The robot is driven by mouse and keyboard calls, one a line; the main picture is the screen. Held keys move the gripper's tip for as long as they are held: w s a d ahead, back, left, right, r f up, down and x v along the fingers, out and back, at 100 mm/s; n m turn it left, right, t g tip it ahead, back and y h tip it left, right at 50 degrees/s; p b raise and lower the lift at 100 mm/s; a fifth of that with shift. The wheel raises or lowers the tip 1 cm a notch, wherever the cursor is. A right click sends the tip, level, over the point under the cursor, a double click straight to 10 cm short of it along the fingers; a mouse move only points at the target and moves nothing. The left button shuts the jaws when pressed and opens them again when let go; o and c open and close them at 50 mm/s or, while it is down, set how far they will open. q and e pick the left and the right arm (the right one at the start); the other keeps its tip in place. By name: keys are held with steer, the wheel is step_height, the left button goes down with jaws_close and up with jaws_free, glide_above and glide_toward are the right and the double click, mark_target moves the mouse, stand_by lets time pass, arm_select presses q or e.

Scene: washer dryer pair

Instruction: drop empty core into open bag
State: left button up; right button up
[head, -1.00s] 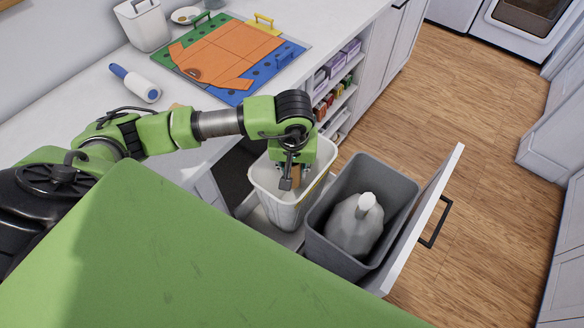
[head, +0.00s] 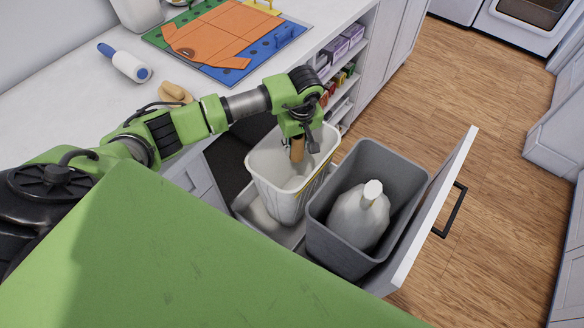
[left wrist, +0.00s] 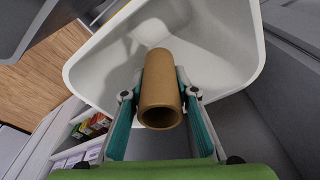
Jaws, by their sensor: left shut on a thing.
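A brown cardboard core (head: 297,151) hangs from my left gripper (head: 298,142), over the mouth of a white bin (head: 284,204). In the left wrist view my two fingers (left wrist: 159,95) pinch the core (left wrist: 160,80) from both sides, and its hollow end faces the camera. The white inside of the bin (left wrist: 215,45) surrounds the core in that view; I cannot clearly tell whether a bag lines it. My right gripper is not in view.
A grey bin (head: 324,240) stands right beside the white one in the pulled-out drawer (head: 432,215), holding a pale bulging item with a narrow neck (head: 361,217). A lint roller (head: 125,62), a wooden piece (head: 174,92) and a colourful board (head: 210,78) lie on the counter.

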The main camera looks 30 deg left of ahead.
arm_select(q)
step_height(320, 180, down, 2)
steer(key=shift+f+b, duration=0.1)
steer(key=shift+b, duration=0.25)
steer(key=o, duration=1.3)
steer(key=shift+r, duration=0.2)
step_height(320, 180, up, 12)
steer(key=s+d, duration=0.1)
steer(key=shift+d+f, duration=0.15)
steer(key=shift+d, duration=0.05)
